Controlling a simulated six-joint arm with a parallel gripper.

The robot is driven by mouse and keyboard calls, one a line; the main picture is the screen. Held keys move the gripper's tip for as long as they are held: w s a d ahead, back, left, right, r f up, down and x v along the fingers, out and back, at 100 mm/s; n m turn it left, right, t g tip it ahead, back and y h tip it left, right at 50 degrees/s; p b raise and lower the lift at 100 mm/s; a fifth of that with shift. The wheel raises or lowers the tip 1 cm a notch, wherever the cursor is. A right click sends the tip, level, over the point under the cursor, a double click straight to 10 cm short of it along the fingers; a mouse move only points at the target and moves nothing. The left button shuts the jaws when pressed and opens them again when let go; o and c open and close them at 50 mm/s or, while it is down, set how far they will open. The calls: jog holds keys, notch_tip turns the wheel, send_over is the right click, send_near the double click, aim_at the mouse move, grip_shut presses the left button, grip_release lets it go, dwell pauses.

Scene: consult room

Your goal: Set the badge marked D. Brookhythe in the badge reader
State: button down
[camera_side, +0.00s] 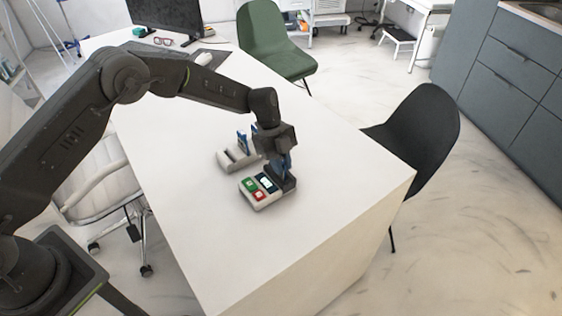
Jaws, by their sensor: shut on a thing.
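My gripper (284,161) points down over the badge reader, near the middle of the white table. It is shut on a blue badge (287,167), of which only a little shows; its marking cannot be read. The badge reader (260,204) is a pale box with a green key, a red key, a small display and a dark block at its right rear. The held badge is at or just above that dark block; I cannot tell whether it is in the slot. A light rack (227,161) stands just behind the reader, with another blue badge (243,141) upright in it.
The white table (310,225) is clear in front and to the right of the reader. A black chair (417,135) stands at the right edge, a green chair (268,40) behind. A monitor (170,14) and glasses (163,41) are at the far end.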

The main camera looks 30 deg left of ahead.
jog(key=c, duration=0.8)
grip_release()
jog(key=shift+o, duration=0.2)
jog(key=shift+r, duration=0.1)
jog(key=shift+r, duration=3.4)
